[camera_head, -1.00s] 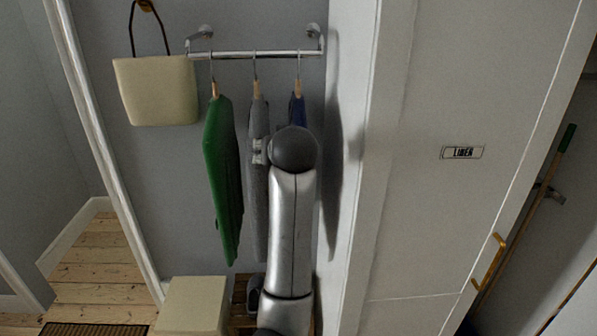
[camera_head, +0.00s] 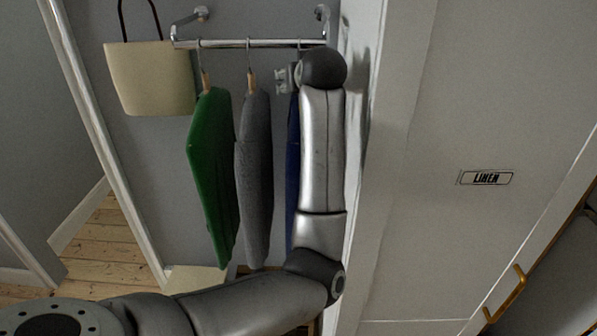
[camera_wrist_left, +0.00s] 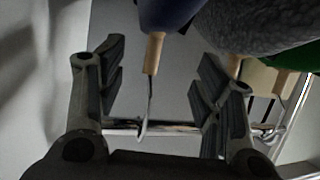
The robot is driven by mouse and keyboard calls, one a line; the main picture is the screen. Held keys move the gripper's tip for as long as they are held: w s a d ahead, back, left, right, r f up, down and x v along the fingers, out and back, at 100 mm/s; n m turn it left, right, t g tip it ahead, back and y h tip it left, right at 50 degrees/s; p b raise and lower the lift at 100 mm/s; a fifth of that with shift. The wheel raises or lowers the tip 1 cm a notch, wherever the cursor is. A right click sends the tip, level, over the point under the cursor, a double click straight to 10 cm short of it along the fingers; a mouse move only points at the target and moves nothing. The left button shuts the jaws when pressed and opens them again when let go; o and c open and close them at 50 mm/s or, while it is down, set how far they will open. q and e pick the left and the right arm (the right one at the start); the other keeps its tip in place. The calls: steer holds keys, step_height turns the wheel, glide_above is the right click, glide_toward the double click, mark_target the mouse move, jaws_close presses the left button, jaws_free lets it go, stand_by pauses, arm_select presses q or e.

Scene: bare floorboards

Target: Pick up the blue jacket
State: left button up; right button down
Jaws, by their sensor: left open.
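The blue jacket (camera_head: 292,175) hangs on a wooden hanger at the right end of the metal rail (camera_head: 250,43), mostly hidden behind my left arm. My left gripper (camera_head: 283,78) is open at the height of the jacket's hanger, just under the rail. In the left wrist view, which is upside down, the jacket (camera_wrist_left: 167,12) and its wooden hanger neck (camera_wrist_left: 153,52) show between the two spread fingers (camera_wrist_left: 158,62). The metal hook runs on to the rail. The fingers appear apart from the hanger. My right gripper is out of view.
A grey jacket (camera_head: 254,180) and a green jacket (camera_head: 212,175) hang to the left on the same rail. A cream bag (camera_head: 152,78) hangs further left. A white wall edge stands close on the right, beside the linen door (camera_head: 470,230).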

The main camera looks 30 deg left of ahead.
arm_select(q)
steer(key=shift+w+a+f, duration=0.15)
steer(key=shift+w+a, duration=0.05)
steer(key=shift+w+a+f+p, duration=0.1)
steer(key=shift+w+f+p, duration=0.05)
steer(key=shift+w+p, duration=0.2)
steer(key=p+x, duration=0.1)
steer(key=x, duration=0.1)
steer(key=p+x, duration=0.2)
steer(key=shift+w+d+f, duration=0.1)
steer(key=shift+d+f, duration=0.1)
steer(key=shift+d, duration=0.05)
steer(key=shift+w+a+f, duration=0.15)
steer(key=shift+a+f, duration=0.05)
steer(key=shift+a, duration=0.05)
steer(key=shift+w+a+f, duration=0.1)
steer(key=shift+f, duration=0.05)
steer(key=shift+c, duration=0.9)
steer(key=c, duration=1)
jaws_close()
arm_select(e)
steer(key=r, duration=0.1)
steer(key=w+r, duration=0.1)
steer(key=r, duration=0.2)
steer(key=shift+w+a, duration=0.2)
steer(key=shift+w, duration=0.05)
